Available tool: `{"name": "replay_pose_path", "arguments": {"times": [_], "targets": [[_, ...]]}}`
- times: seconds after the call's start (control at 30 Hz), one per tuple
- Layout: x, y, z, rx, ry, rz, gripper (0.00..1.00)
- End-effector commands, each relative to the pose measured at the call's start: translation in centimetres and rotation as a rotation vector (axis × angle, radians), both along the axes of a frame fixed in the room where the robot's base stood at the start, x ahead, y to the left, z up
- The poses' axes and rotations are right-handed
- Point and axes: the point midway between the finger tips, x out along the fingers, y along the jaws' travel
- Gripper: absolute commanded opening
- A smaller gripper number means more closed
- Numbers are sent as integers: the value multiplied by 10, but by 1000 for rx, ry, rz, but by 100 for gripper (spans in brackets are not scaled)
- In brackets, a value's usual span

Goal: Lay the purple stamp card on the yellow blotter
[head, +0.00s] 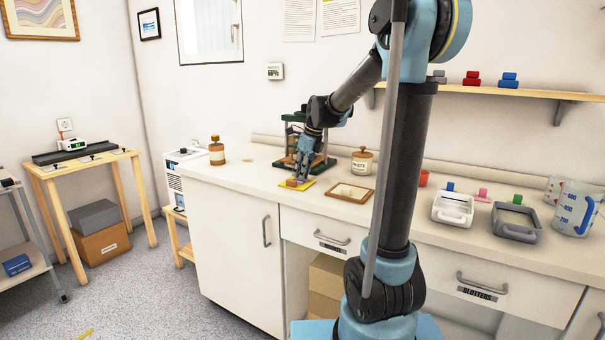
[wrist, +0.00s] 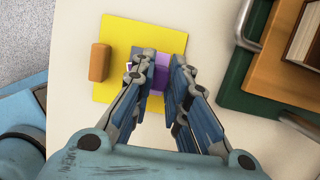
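The yellow blotter (wrist: 115,32) lies flat on the pale counter, and it also shows in the head view (head: 314,182). The purple stamp card (wrist: 161,76) is over the blotter, partly covered by my fingers. Purple shows between the fingers and also to the left of the left finger. My gripper (wrist: 163,62) points down over the blotter, with a narrow gap between its fingertips. I cannot tell whether the fingers press on a part of the card or stand clear of it. Whether the card touches the blotter is also unclear. In the head view my gripper (head: 301,172) hides the card.
An orange-brown block (wrist: 100,62) sits at the blotter's left edge. A green-based stand (head: 318,162) is close behind my gripper. A wooden-framed tray (head: 350,192) lies to the right, with a lidded jar (head: 362,162) behind it. A brown bottle (head: 216,152) stands at the left.

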Motion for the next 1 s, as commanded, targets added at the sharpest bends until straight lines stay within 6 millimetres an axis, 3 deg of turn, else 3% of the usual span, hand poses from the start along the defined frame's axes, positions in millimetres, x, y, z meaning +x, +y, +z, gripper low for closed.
{"name": "replay_pose_path", "arguments": {"times": [0.07,0.53,1.0], "targets": [[0,0,0,0,0,0,34],[0,-4,9,0,0,-3,34],[-12,-24,84,0,0,-5,34]]}}
